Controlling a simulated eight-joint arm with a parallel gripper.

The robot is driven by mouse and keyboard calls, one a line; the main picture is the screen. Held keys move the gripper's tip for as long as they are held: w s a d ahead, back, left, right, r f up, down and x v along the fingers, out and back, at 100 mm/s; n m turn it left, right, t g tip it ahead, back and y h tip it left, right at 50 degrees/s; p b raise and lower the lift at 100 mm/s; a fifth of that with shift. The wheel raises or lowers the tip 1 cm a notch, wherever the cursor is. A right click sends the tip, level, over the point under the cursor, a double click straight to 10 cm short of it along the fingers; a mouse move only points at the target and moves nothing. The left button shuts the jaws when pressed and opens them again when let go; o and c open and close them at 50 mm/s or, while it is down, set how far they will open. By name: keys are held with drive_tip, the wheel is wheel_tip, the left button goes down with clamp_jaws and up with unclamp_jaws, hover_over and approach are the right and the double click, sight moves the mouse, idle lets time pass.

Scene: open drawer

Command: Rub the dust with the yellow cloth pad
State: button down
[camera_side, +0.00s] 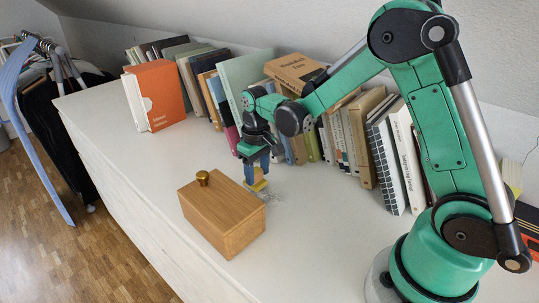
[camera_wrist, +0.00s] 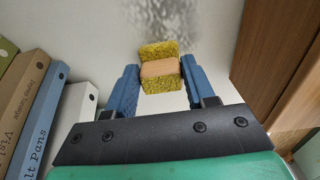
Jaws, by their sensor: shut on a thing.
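The yellow cloth pad (camera_wrist: 160,84) has a rough, spongy surface and a tan block-like grip across its middle. My gripper (camera_wrist: 157,86) has its two blue fingers shut on the pad, one on each side. In the side view my gripper (camera_side: 257,173) points down just behind the wooden box, with the yellow pad (camera_side: 259,185) at its tips. The dust (camera_side: 272,196) is a faint grey patch on the white top, close beside the pad. In the wrist view the dust (camera_wrist: 165,18) is a speckled grey patch beyond the pad. I cannot tell whether the pad touches the surface.
A wooden box (camera_side: 222,214) with a brass knob (camera_side: 203,177) stands close in front of the pad. A row of books (camera_side: 345,135) lines the wall behind. An orange book (camera_side: 157,95) stands at the back left. The white top (camera_side: 320,240) is clear at the front right.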

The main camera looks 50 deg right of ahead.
drive_tip(key=shift+w, duration=1.2)
wheel_tip(320, 180, up, 8)
